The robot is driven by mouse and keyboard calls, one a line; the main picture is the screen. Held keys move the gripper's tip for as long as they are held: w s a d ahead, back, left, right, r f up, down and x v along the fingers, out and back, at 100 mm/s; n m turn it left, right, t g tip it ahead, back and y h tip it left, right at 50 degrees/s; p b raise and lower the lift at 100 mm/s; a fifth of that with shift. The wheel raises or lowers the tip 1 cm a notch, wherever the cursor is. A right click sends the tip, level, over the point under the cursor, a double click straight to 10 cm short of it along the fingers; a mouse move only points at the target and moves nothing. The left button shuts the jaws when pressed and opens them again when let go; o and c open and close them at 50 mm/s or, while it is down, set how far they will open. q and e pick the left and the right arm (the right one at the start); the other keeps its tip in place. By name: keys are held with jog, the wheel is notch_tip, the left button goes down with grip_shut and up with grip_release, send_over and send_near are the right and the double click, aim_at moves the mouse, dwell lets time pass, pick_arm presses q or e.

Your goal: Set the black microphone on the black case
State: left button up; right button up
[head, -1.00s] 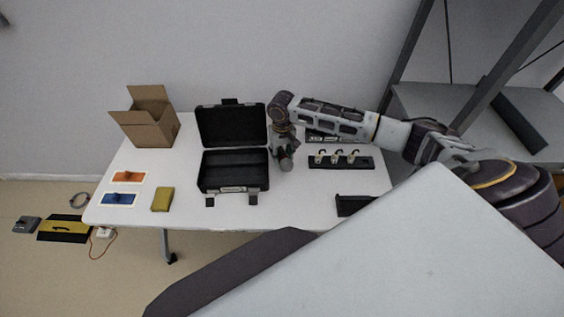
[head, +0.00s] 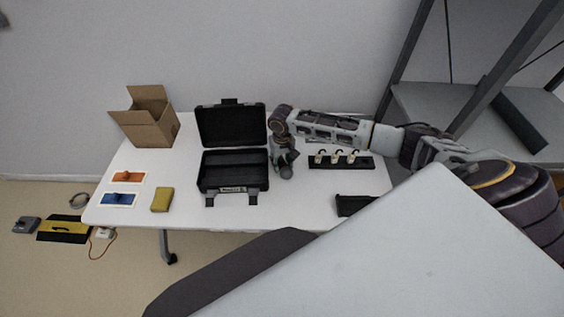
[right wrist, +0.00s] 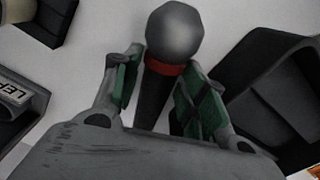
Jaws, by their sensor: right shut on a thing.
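The black case (head: 230,126) stands open on the white table, its lid up at the back and its empty-looking dark base toward me. My right gripper (head: 283,157) is just right of the case, pointing down. In the right wrist view, the right gripper (right wrist: 160,88) is shut on the black microphone (right wrist: 174,36), which has a round grey head and a red ring. The microphone's lower end is hidden by the gripper. What appears to be the case (right wrist: 275,85) fills the right side of that view, apart from the microphone. My left gripper is not seen.
A cardboard box (head: 146,127), orange and blue cards (head: 118,199) and a yellow block (head: 162,199) lie left of the case. A black rack (head: 358,163) with white items and a black bin (head: 352,204) are on the right. A dark shelf frame (head: 470,97) stands beyond.

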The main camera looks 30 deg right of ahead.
aim_at(282, 162)
jog(key=o, duration=0.8)
jog(key=shift+f, duration=0.1)
notch_tip(282, 162, up, 7)
jog(key=shift+f, duration=0.15)
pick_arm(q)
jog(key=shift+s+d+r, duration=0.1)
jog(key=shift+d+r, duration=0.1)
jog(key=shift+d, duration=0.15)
pick_arm(e)
notch_tip(282, 162, up, 6)
jog(key=shift+f, duration=0.2)
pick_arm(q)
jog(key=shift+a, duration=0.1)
